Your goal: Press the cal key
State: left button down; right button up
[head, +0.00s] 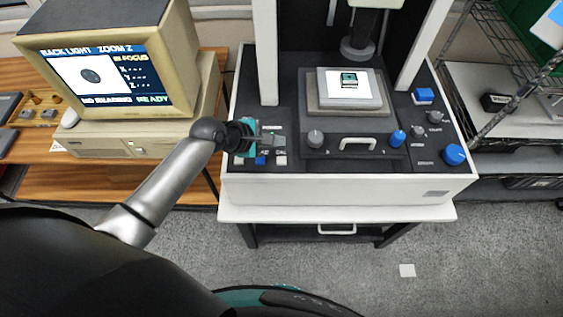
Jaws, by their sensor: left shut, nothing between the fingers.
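The cal key (281,160) appears to be the small pale key at the front left of the measuring machine's panel, under a small label that seems to read CAL. A blue key (261,160) sits just left of it. My left gripper (281,140) is shut and empty, with its grey fingers pointing right, over the panel behind these keys. The fingertips look apart from the cal key; their height above the panel is hard to tell. The gripper and wrist hide part of the panel's left side. My right gripper is not in view.
The monitor (108,75) at left reads NO READING and READY. The stage (320,103) carries a plate with a small green part. Knobs, including a grey one (316,138) and a blue one (397,138), stand to the right. A wire shelf (500,100) is at far right.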

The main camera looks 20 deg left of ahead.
aim_at(277, 161)
pick_arm(q)
notch_tip(277, 161, down, 5)
jog(key=b, duration=0.4)
jog(key=shift+f, duration=0.1)
jog(key=shift+f+b, duration=0.25)
jog(key=shift+b, duration=0.1)
jog(key=shift+f, duration=0.1)
dwell(1.5)
jog(key=shift+f, duration=0.35)
jog(key=shift+f, duration=0.4)
dwell(0.5)
jog(key=shift+r, duration=0.1)
jog(key=shift+r+p, duration=0.75)
jog(key=shift+p, duration=0.35)
